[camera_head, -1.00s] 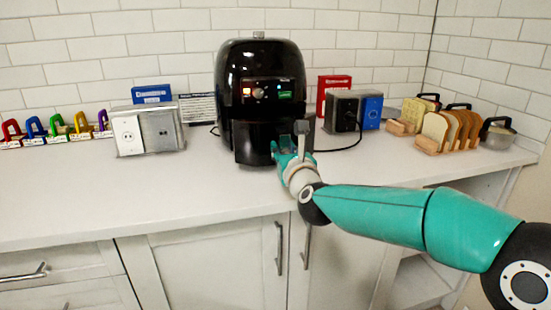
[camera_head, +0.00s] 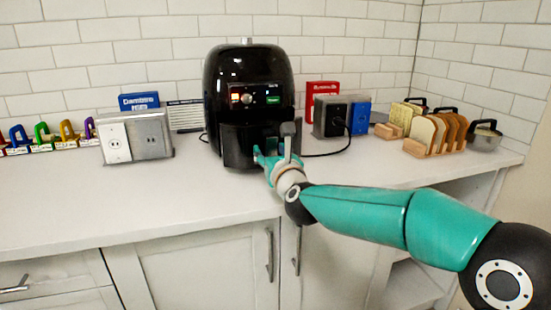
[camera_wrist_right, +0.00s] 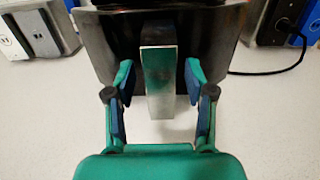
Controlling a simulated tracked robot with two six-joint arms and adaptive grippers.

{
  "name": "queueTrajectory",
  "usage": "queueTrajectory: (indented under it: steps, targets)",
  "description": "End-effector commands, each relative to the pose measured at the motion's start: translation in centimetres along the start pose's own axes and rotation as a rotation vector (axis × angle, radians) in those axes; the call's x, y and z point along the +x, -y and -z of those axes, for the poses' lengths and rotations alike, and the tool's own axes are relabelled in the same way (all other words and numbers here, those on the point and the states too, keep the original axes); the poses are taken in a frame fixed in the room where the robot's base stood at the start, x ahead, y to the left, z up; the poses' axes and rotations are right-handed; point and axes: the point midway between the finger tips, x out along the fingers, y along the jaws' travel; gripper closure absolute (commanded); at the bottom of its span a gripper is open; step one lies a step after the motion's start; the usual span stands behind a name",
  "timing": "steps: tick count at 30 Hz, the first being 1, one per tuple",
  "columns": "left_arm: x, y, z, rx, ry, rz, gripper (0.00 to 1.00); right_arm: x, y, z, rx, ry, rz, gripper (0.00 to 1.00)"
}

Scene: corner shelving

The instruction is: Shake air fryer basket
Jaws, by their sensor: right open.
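The black air fryer (camera_head: 250,80) stands on the white counter against the tiled wall, its front panel lit. Its basket (camera_head: 236,146) sits in the lower front and also shows in the right wrist view (camera_wrist_right: 100,38). The basket handle (camera_wrist_right: 158,85) sticks out toward me with a pale metallic end. My right gripper (camera_wrist_right: 158,85) is open, with one teal finger on each side of the handle and visible gaps between the fingers and it. In the head view the right gripper (camera_head: 268,158) is at the basket's front, partly hiding the handle. My left gripper is not in view.
White and grey socket boxes (camera_head: 136,136) stand left of the fryer. Black and blue boxes (camera_head: 341,117) with a cable stand to its right. A wooden rack of bread slices (camera_head: 436,134) and a metal pot (camera_head: 484,136) are farther right. The counter front (camera_head: 130,200) is clear.

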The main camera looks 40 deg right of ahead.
Motion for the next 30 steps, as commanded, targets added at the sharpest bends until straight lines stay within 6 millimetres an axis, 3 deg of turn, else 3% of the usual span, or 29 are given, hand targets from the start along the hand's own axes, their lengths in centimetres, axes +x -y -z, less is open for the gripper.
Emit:
queueTrajectory:
  steps: [5,18,24,30]
  targets:
    - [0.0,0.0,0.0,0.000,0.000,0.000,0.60,-1.9,0.0,-0.1,0.001,0.001,-0.001,0.46]
    - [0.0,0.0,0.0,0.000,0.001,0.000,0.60,-10.1,0.0,0.0,0.001,0.003,0.000,0.46]
    - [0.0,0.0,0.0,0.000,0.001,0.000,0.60,-11.7,0.1,0.1,0.000,0.000,0.000,0.46]
    - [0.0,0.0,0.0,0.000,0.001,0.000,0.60,-11.9,0.1,0.1,0.000,0.000,0.001,0.46]
